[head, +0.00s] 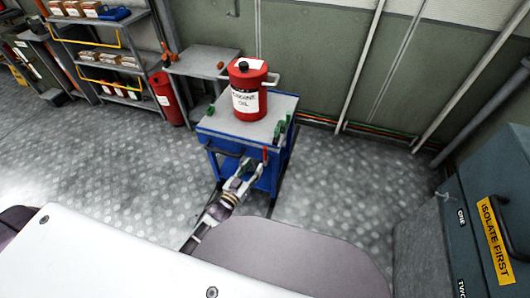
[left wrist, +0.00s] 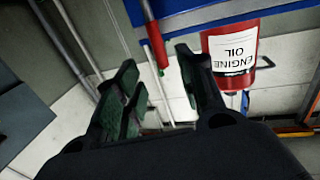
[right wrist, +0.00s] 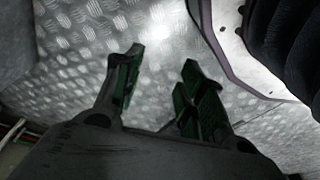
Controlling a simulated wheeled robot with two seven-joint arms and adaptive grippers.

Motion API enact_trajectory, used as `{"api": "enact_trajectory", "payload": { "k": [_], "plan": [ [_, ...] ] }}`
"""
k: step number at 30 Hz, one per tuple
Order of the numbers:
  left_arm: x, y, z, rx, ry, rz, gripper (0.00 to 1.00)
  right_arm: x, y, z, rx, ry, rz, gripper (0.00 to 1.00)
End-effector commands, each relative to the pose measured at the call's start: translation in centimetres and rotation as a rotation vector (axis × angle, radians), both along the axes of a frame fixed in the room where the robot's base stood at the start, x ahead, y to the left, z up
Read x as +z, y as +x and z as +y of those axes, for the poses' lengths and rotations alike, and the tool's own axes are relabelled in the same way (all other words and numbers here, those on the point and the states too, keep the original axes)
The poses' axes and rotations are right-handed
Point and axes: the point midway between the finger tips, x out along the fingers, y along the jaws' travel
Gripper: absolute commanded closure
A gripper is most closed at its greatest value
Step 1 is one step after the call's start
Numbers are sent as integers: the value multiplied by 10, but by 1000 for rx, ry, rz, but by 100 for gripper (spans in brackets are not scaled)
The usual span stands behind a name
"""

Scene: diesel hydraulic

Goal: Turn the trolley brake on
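The blue trolley (head: 233,163) with a grey top stands in the middle of the head view. A short lever with a red grip (head: 265,155), which looks like its brake, is at the trolley's front right corner. It also shows in the left wrist view as a red-gripped lever (left wrist: 160,52) beside the blue trolley edge (left wrist: 215,12). My left gripper (head: 245,172) is just in front of and below the lever. Its fingers (left wrist: 162,88) are open, with the lever's tip near the gap and no grip on it. My right gripper (right wrist: 163,85) is open and empty above the floor.
A red engine oil can (head: 249,90) stands on the trolley top, with green fittings (head: 280,130) at its right edge. A dark bar handle (head: 228,151) is on the front. A shelf rack (head: 105,55) and a red cylinder (head: 168,100) are left. A grey cabinet (head: 490,190) is right.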

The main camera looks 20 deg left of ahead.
Motion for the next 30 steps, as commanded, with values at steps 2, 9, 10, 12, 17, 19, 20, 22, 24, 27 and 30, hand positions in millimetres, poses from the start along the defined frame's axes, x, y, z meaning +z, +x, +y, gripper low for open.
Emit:
{"api": "enact_trajectory", "payload": {
  "k": [2,9,10,12,17,19,20,22,24,27,30],
  "plan": [
    [0,8,-2,0,0,-1,61,4,3,2,0,3,-4,60],
    [-1,29,-7,0,1,0,61,15,9,5,2,5,-3,60],
    [0,32,-8,0,1,-1,61,16,9,5,2,6,-1,60],
    [0,37,-9,0,0,-1,61,19,10,6,3,7,-1,60],
    [-1,51,-12,1,0,0,61,25,9,8,4,8,7,60],
    [0,57,-13,1,0,-1,61,28,8,9,4,10,9,60],
    [0,60,-14,0,0,-1,61,29,7,9,4,10,12,60],
    [0,66,-15,0,1,-1,61,31,5,10,5,11,19,60],
    [0,72,-17,0,2,0,61,34,5,11,6,13,19,60],
    [-1,80,-19,0,2,0,61,39,7,12,6,13,22,60],
    [-1,87,-21,0,1,1,61,46,11,14,7,15,16,60]
  ]
}}
